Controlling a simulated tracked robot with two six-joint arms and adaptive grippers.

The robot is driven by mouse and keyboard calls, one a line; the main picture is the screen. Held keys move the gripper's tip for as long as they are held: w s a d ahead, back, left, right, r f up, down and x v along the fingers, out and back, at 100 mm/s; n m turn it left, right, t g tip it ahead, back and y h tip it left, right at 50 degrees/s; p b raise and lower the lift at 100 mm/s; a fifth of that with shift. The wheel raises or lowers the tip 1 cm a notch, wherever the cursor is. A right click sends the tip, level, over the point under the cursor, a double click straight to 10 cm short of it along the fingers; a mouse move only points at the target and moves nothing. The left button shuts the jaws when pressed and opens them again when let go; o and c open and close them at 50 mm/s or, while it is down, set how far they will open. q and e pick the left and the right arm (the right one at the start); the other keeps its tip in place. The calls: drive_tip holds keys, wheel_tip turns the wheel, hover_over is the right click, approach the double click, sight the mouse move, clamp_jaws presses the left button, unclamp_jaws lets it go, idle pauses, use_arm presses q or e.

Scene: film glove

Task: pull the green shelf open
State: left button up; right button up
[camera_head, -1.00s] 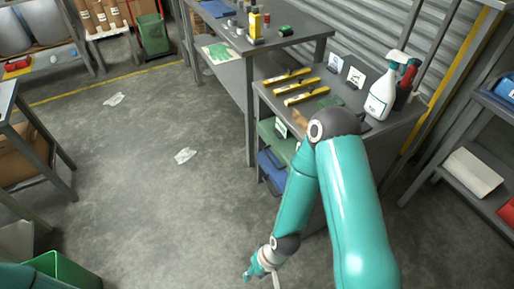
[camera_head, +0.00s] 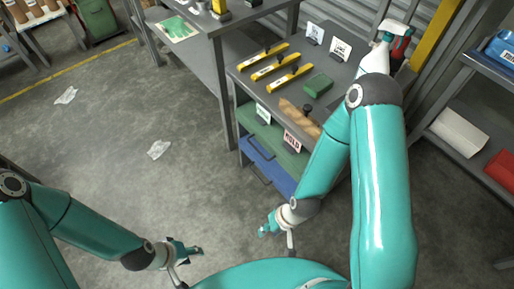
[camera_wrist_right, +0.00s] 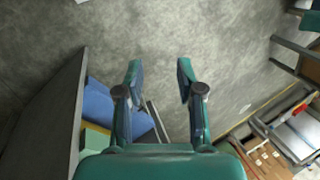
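The green shelf (camera_head: 262,122) is a drawer-like tray under the top of the grey workbench, above a blue shelf (camera_head: 268,165) with a dark handle. Part of the green one is behind my right arm. My right gripper (camera_head: 276,224) is low in front of the bench, apart from the shelf. In the right wrist view my right gripper (camera_wrist_right: 158,76) is open and empty, with blue (camera_wrist_right: 98,108) and green (camera_wrist_right: 95,137) shelf parts at lower left. My left gripper (camera_head: 188,260) is at lower left over the floor, its fingers apart and empty.
The bench top holds yellow bars (camera_head: 275,67), a green block (camera_head: 318,85), a brown item (camera_head: 300,115) and a spray bottle (camera_head: 378,58). A rack (camera_head: 470,130) stands at right.

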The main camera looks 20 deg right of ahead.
drive_tip(key=shift+a, duration=0.1)
drive_tip(key=m+t+h+b, duration=1.2)
drive_tip(key=m+t+b, duration=0.6)
drive_tip(key=b, duration=2.6)
approach(257, 149)
drive_tip(key=shift+m+g, duration=0.4)
drive_tip(key=shift+m, duration=0.2)
drive_tip(key=b+x, duration=0.3)
drive_tip(key=x, duration=0.7)
drive_tip(key=shift+a, duration=0.1)
drive_tip(key=shift+f, duration=0.1)
clamp_jaws()
